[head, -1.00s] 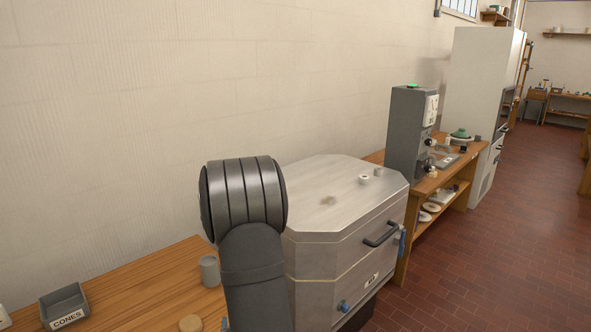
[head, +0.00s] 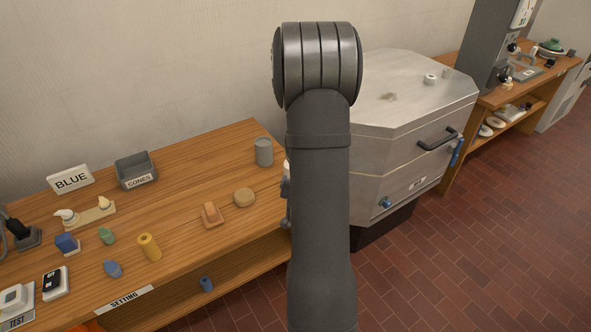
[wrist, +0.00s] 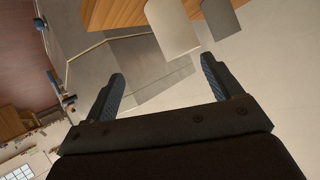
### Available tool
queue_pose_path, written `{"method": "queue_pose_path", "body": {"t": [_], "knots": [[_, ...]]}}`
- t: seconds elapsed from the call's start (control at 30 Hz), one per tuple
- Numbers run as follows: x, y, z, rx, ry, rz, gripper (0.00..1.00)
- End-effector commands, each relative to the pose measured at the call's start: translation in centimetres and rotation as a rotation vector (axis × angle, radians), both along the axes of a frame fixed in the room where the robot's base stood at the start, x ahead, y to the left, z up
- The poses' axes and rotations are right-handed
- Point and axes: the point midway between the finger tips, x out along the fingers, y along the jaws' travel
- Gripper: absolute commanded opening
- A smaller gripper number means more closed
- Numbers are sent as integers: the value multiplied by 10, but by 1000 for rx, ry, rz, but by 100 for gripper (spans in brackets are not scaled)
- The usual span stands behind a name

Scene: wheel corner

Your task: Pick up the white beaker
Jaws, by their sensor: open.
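My gripper (wrist: 163,70) is open, with nothing between its two fingers in the wrist view. A pale beaker (wrist: 172,28), which looks like the white one, is ahead of the fingertips and apart from them. A darker grey beaker (wrist: 222,18) is beside it to the right. In the head view the grey beaker (head: 264,151) stands upright near the bench's right end. A thin white sliver (head: 286,170) shows at the arm's left edge; it may be the white beaker, mostly hidden by my arm. My gripper is hidden in the head view.
A metal kiln (head: 415,105) stands right of the bench.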

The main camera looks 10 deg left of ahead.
Motion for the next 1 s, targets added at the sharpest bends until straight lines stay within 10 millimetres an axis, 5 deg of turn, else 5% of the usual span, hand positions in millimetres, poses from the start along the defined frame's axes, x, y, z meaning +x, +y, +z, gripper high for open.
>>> {"method": "queue_pose_path", "body": {"t": [0.2,0.43,0.67,1.0], "knots": [[81,7,12,304,208,-264,84],[135,25,42,603,443,-503,84],[149,50,66,737,695,-692,84],[125,58,96,631,962,-1110,84]]}}
